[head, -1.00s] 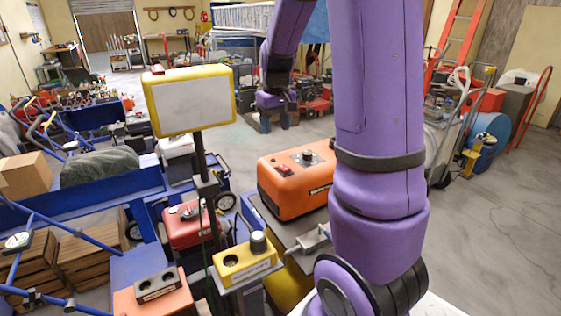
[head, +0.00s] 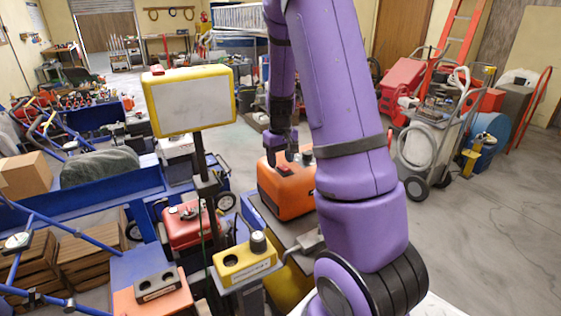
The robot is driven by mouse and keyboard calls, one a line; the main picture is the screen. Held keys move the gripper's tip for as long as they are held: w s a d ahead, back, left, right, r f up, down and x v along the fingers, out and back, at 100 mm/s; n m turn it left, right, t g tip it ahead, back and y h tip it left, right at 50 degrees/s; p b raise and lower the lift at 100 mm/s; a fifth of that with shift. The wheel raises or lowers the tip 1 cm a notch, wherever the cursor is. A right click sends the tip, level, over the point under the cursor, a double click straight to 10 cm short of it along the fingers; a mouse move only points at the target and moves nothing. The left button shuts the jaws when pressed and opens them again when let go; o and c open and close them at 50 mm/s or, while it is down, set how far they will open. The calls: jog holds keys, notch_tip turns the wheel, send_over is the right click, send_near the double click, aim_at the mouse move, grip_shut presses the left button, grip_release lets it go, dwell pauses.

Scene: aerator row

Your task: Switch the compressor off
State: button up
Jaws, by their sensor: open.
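An orange boxed machine (head: 283,195) stands in the middle of the head view, on a grey-topped yellow stand. It looks like the compressor, but its label is hidden too much to read. A red switch (head: 287,168) shows on its top, with a dark knob (head: 307,157) to the right, partly behind my arm. My gripper (head: 280,156) points down with open, empty jaws, just behind or above the red switch in the picture. I cannot tell whether it touches the machine. My arm hides the machine's right side.
A yellow box (head: 245,262) with a black knob and a red case (head: 188,226) with a red switch stand nearby, front left. A yellow-framed panel (head: 192,101) on a post rises left of my gripper.

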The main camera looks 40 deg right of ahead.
jog(key=shift+f, duration=0.5)
jog(key=c, duration=0.9)
jog(key=shift+s+a+r+t+h, duration=0.1)
jog(key=shift+s+r+t+h, duration=0.1)
jog(key=shift+t, duration=0.6)
jog(key=shift+s+r+t+h, duration=0.1)
jog(key=shift+s+t+h, duration=0.1)
jog(key=shift+t, duration=0.6)
jog(key=o, duration=0.9)
